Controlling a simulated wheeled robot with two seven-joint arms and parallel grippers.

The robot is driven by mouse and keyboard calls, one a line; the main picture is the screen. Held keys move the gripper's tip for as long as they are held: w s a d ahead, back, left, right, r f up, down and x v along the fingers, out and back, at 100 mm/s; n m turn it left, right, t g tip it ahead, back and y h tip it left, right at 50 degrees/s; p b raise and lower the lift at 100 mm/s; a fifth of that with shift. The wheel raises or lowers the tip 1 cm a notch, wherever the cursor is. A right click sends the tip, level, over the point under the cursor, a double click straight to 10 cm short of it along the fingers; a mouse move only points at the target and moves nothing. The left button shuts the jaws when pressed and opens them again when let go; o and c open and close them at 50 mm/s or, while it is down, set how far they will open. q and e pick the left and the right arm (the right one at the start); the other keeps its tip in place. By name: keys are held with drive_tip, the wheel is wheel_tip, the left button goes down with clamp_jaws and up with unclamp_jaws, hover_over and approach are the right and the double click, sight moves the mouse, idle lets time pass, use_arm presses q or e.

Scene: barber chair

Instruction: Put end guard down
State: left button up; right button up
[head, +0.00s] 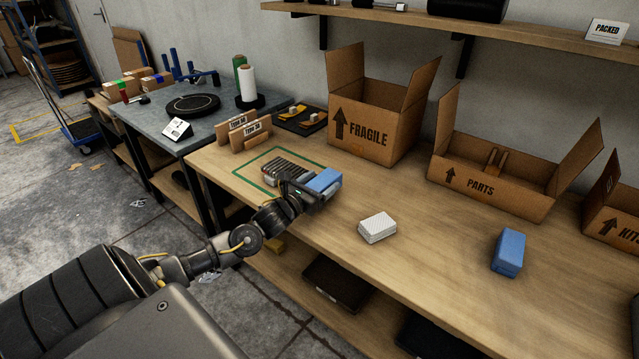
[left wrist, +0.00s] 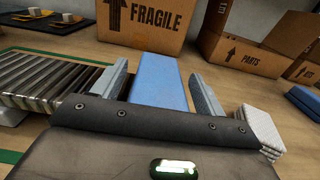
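A blue block (head: 324,180), which I take to be the end guard, is on the wooden workbench (head: 400,270) at the right end of the ribbed metal roller piece (head: 290,168). My left gripper (head: 318,186) is at this block. In the left wrist view the blue block (left wrist: 158,80) lies between my two fingers (left wrist: 160,88), with narrow gaps beside it, so the gripper looks open around it. Whether the block touches the rollers (left wrist: 45,80) is not clear. A second blue block (head: 508,252) stands apart at the right. My right gripper is not in view.
A white textured block (head: 377,228) lies right of my gripper. An open FRAGILE box (head: 365,130) and a PARTS box (head: 490,185) stand along the back. A green outline (head: 247,179) surrounds the rollers. The bench front between the white and second blue blocks is clear.

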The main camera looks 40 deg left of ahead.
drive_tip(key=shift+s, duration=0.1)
use_arm(q)
drive_tip(key=shift+r, duration=0.2)
drive_tip(key=s, duration=0.2)
drive_tip(key=shift+s+f, duration=0.2)
drive_tip(key=shift+s, duration=0.1)
drive_tip(key=s, duration=0.8)
drive_tip(key=shift+s+d+r, duration=0.1)
drive_tip(key=shift+s+d, duration=0.05)
drive_tip(key=shift+s, duration=0.55)
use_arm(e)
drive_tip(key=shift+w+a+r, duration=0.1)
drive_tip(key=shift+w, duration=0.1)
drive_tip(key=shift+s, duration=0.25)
